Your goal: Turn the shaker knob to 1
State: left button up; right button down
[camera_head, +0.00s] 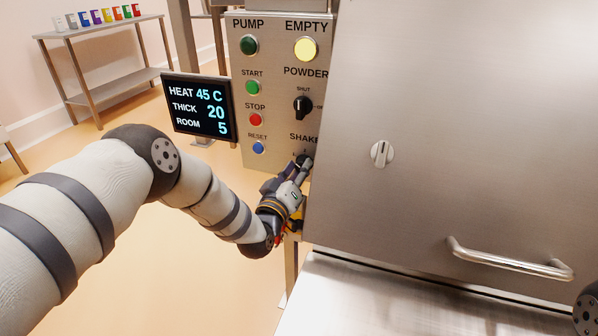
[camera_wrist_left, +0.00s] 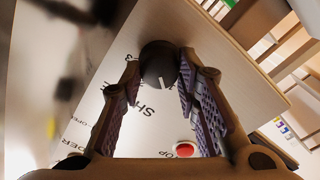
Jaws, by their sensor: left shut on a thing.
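The shaker knob (camera_wrist_left: 158,62) is a round black knob with a white pointer line, low on the steel control panel (camera_head: 270,90). In the head view it is mostly hidden by my left gripper (camera_head: 303,162) and lies beside the cabinet's edge. The left wrist view shows the fingers of the left gripper (camera_wrist_left: 160,68) on both sides of the knob, shut on it. The pointer line faces the lower part of that picture. The digits around the knob are mostly covered, so I cannot read its setting. My right gripper is not in view.
Above is the black powder knob (camera_head: 303,107). Green start, red stop (camera_head: 256,119) and blue reset (camera_head: 258,147) buttons are left of it. A display (camera_head: 197,106) hangs left of the panel. The large steel cabinet (camera_head: 450,120) with a handle (camera_head: 510,262) stands close on the right.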

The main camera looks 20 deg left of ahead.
pick_arm(q)
jog(key=shift+f+n, duration=0.2)
jog(key=shift+n, duration=0.7)
jog(key=o, duration=1.2)
jog(key=shift+r, duration=0.1)
jog(key=shift+c, duration=0.2)
jog(key=s, duration=1.2)
jog(key=shift+a+f, duration=0.2)
jog(key=shift+a, duration=0.1)
